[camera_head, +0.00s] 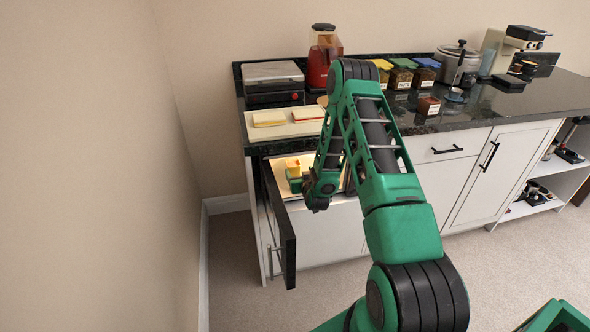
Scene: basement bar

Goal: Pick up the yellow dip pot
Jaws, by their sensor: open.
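A small yellow thing (293,163), seemingly the yellow dip pot, shows in the lit opening of the white counter unit, at its left end. Its shape is too small to tell clearly. My arm reaches over from the right and bends down to this opening. My gripper (296,183) appears to be the green part just below the yellow thing. It is open. Its fingertips are not clear, and I cannot tell whether they touch the yellow thing.
An open dark front (281,224) stands out left of the opening, near the wall. The countertop (470,108) above holds a board with sandwiches (270,119), a grill (272,80), a red appliance (323,58) and several lidded jars (401,74). The carpet in front is clear.

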